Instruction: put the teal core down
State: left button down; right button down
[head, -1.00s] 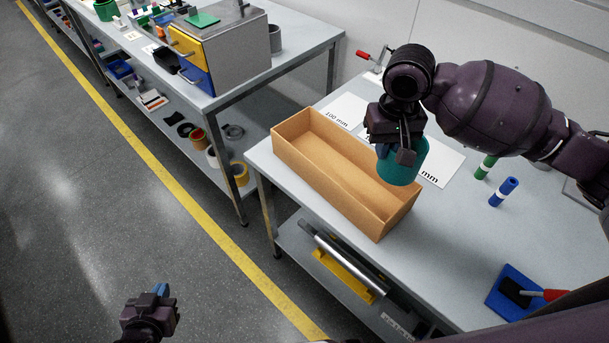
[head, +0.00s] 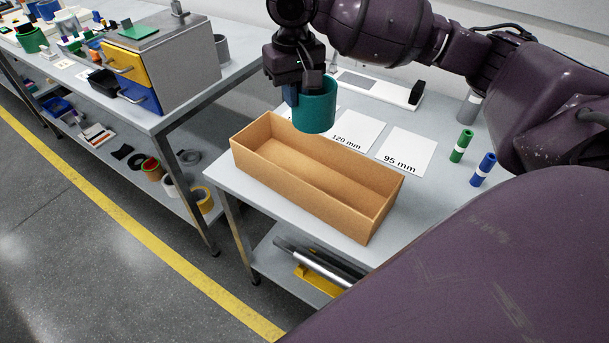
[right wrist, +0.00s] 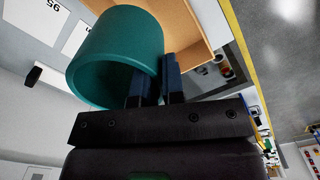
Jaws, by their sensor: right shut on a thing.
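The teal core (head: 316,108) is a short, wide hollow cylinder. My right gripper (head: 293,93) is shut on its wall and holds it up in the air, in the head view just above the back rim of the cardboard box. In the right wrist view the core (right wrist: 105,60) sits at the fingers (right wrist: 157,80), its open end partly visible. White sheets lie on the table behind the box: one reads 120 mm (head: 358,133), one 95 mm (head: 407,152). Another is mostly hidden behind the core. My left gripper is out of view.
The open, empty cardboard box (head: 285,190) stands near the table's front left edge. A green cylinder (head: 461,146) and a blue cylinder (head: 483,170) stand to the right of the sheets. A grey flat device (head: 375,86) lies behind. Another bench with a drawer cabinet (head: 185,70) is at left.

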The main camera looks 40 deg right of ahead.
notch_tip(320, 180, down, 19)
jog(key=b, duration=0.4)
jog(key=shift+f+b, duration=0.2)
jog(key=shift+b, duration=0.15)
jog(key=shift+f, duration=0.1)
jog(key=c, duration=1.5)
grip_release()
